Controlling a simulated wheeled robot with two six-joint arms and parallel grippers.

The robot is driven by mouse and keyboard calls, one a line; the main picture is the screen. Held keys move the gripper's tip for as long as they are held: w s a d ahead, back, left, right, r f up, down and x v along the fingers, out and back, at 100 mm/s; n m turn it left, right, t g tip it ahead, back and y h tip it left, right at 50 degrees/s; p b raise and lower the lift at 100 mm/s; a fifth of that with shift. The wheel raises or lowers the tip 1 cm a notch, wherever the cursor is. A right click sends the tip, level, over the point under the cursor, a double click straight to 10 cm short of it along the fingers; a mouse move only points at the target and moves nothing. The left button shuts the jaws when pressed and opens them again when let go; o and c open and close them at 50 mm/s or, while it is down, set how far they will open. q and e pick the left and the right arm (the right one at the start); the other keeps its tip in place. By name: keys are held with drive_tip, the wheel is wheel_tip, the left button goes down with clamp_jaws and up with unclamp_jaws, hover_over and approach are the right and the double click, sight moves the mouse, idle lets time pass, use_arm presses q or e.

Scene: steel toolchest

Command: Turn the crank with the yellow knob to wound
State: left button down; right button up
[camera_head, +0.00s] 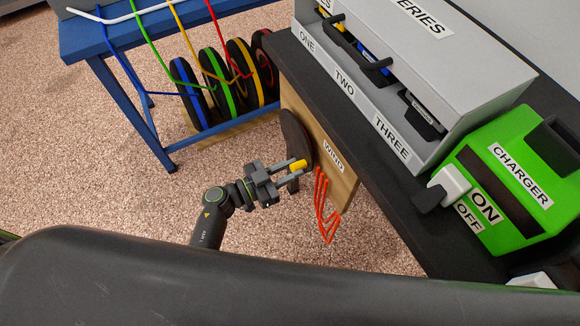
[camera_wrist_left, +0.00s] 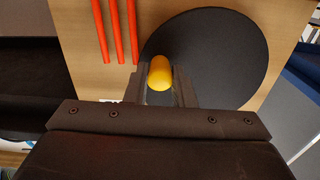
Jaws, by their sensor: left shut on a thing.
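The yellow knob (camera_head: 298,165) sits on the crank, a dark round disc (camera_head: 295,138) on the wooden panel (camera_head: 320,150) with the WIND label. My left gripper (camera_head: 285,172) is shut on the yellow knob. In the left wrist view the knob (camera_wrist_left: 159,73) lies between the two fingers (camera_wrist_left: 159,88), in front of the large black disc (camera_wrist_left: 215,55). Several orange-red strands (camera_head: 323,205) hang beside the disc; they also show in the left wrist view (camera_wrist_left: 115,30). My right gripper is not in view.
A blue table (camera_head: 130,30) with several coloured-rim reels (camera_head: 215,85) below stands at the back left. The dark bench (camera_head: 400,200) carries a grey battery box (camera_head: 390,130) and a green charger (camera_head: 520,180) at right. The speckled floor is open at left.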

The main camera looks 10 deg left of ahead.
use_arm(q)
drive_tip(key=shift+w+a+f+m, duration=0.2)
drive_tip(key=shift+f+m, duration=0.2)
drive_tip(key=shift+m, duration=0.45)
drive_tip(key=shift+w+a+f+m, duration=0.2)
drive_tip(key=shift+f+m, duration=0.25)
drive_tip(key=shift+m, duration=0.45)
drive_tip(key=shift+w+a+f+m, duration=0.15)
drive_tip(key=shift+f+m, duration=0.25)
drive_tip(key=shift+m, duration=0.45)
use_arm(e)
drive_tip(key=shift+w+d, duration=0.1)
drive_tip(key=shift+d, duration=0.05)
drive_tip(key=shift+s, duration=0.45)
use_arm(q)
drive_tip(key=c, duration=1.2)
unclamp_jaws()
drive_tip(key=shift+c, duration=0.2)
drive_tip(key=v, duration=1.7)
drive_tip(key=shift+a, duration=0.15)
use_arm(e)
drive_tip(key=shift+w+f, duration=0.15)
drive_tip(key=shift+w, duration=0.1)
